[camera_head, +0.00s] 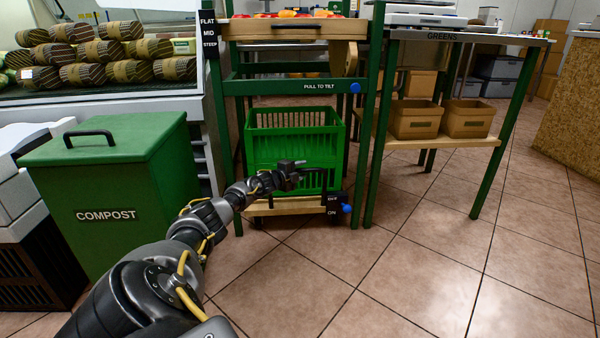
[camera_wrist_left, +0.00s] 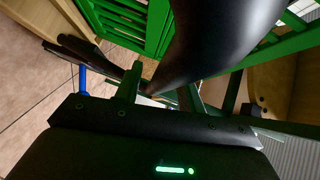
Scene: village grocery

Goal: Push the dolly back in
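The dolly (camera_head: 288,207) is a low wooden deck under the green slatted stand, carrying a green crate (camera_head: 292,150). A dark upright post (camera_head: 322,184) stands at its front right, above a small black brake plate (camera_head: 333,206) marked ON and a blue knob (camera_head: 347,208). My left gripper (camera_head: 297,165) is in front of the crate, by the top of the post. In the left wrist view, the crate (camera_wrist_left: 130,22) shows close behind dark parts, and a blue knob (camera_wrist_left: 83,80) is at the left. Whether the fingers hold anything is unclear. My right gripper is out of view.
The stand's green legs (camera_head: 372,120) flank the dolly. A green compost bin (camera_head: 115,190) stands at the left. A greens table (camera_head: 455,40) with brown boxes (camera_head: 415,120) on its shelf is at the right. Tiled floor in front is clear.

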